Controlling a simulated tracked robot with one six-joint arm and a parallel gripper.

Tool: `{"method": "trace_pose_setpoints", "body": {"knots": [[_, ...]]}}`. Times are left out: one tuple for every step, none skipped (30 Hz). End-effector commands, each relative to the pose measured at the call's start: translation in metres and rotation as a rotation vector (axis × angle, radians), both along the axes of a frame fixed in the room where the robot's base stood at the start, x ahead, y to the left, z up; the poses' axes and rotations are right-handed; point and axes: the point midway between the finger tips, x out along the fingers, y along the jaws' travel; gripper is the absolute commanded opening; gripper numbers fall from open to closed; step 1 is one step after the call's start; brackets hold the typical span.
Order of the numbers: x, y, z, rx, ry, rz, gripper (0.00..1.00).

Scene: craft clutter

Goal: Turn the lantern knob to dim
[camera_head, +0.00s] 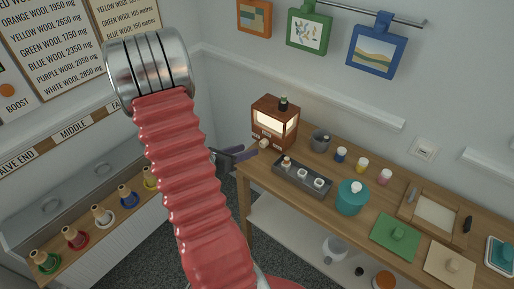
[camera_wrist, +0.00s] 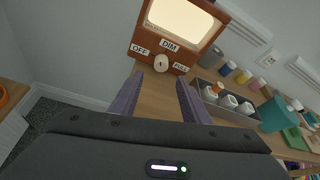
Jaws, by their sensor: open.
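The lantern (camera_head: 275,122) is a brown box with a glowing window, at the left end of the wooden bench. It fills the top of the wrist view (camera_wrist: 188,18). Below its window is a pale knob (camera_wrist: 161,63), with the labels OFF to the left, DIM above and FULL to the right. The knob's exact setting is too small to tell. My gripper (camera_wrist: 159,77) is open and empty, its two purple fingers pointing at the lantern front, one on each side below the knob. In the head view my gripper (camera_head: 250,154) is just left of the lantern, partly behind my red arm.
A grey pot (camera_head: 320,141), paint jars (camera_head: 361,165) and a teal pot (camera_head: 351,198) stand further right. Floor between is clear.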

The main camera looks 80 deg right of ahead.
Motion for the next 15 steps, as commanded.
{"method": "trace_pose_setpoints", "body": {"knots": [[-0.005,-0.006,-0.003,0.001,0.001,-0.003,0.42],[-0.007,-0.009,-0.004,0.001,0.001,-0.003,0.42],[-0.009,-0.013,-0.006,0.001,0.001,-0.003,0.42],[-0.011,-0.017,-0.008,0.001,0.001,-0.003,0.42],[-0.013,-0.02,-0.01,0.001,0.001,-0.003,0.42],[-0.016,-0.024,-0.011,0.0,0.001,-0.004,0.42],[-0.018,-0.028,-0.013,0.0,0.001,-0.004,0.42],[-0.02,-0.031,-0.014,0.0,0.001,-0.004,0.42],[-0.022,-0.035,-0.016,0.0,0.001,-0.004,0.42],[-0.024,-0.038,-0.018,0.001,0.001,-0.003,0.42],[-0.026,-0.042,-0.019,0.001,0.001,-0.003,0.42],[-0.028,-0.045,-0.021,0.001,0.001,-0.003,0.42],[-0.029,-0.047,-0.022,0.001,0.001,-0.003,0.42],[-0.03,-0.049,-0.023,0.001,0.001,-0.002,0.42],[-0.031,-0.052,-0.024,0.001,0.001,-0.002,0.42]]}}
